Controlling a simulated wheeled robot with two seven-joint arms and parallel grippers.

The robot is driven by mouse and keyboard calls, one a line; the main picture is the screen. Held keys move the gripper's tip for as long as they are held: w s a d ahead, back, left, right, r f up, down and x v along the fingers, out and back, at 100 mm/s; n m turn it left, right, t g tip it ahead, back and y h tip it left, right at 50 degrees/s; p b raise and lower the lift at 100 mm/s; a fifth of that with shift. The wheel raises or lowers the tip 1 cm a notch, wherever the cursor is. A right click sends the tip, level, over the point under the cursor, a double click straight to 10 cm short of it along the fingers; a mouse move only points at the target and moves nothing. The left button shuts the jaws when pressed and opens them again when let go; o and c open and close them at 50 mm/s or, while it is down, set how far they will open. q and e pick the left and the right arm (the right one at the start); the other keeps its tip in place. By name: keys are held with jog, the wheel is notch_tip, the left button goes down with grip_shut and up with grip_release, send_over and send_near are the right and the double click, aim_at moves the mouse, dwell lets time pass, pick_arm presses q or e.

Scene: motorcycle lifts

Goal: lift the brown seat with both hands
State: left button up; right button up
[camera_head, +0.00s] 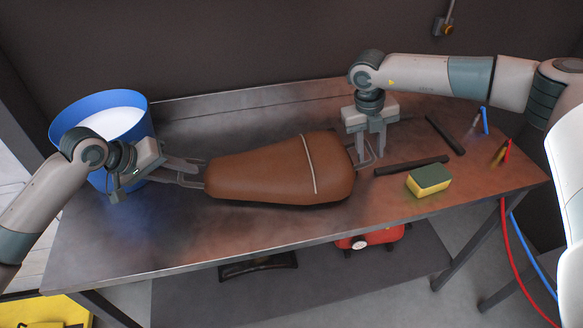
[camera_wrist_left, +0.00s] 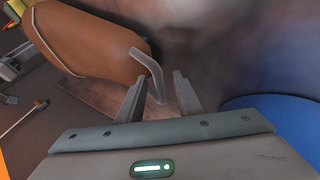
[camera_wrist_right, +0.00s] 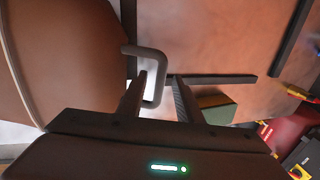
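The brown seat (camera_head: 265,172) lies lengthwise on the metal workbench, with a light strap across its wider right part and a grey metal handle at each end. My left gripper (camera_head: 198,174) is at the narrow left end. In the left wrist view its open fingers (camera_wrist_left: 158,80) straddle the bent left handle (camera_wrist_left: 148,62), with gaps visible. My right gripper (camera_head: 371,160) points down at the right end. In the right wrist view its open fingers (camera_wrist_right: 157,85) stand either side of the right handle loop (camera_wrist_right: 158,62). Firm contact is not visible on either handle.
A blue bucket (camera_head: 62,125) stands behind my left gripper. A yellow-green sponge (camera_head: 428,180), dark bars (camera_head: 412,166) and small red and blue tools (camera_head: 504,152) lie at the right. The bench (camera_head: 180,255) is clear in front of the seat.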

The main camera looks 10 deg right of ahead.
pick_arm(q)
jog(key=shift+w+d+f, duration=0.1)
jog(key=shift+f, duration=0.1)
pick_arm(e)
jog(key=shift+f, duration=0.25)
pick_arm(q)
jog(key=shift+c, duration=0.6)
pick_arm(e)
jog(key=shift+c, duration=0.6)
pick_arm(q)
grip_shut()
pick_arm(e)
grip_shut()
pick_arm(q)
jog(key=shift+r, duration=0.1)
pick_arm(e)
jog(key=shift+d+r, duration=0.1)
jog(key=shift+r, duration=0.05)
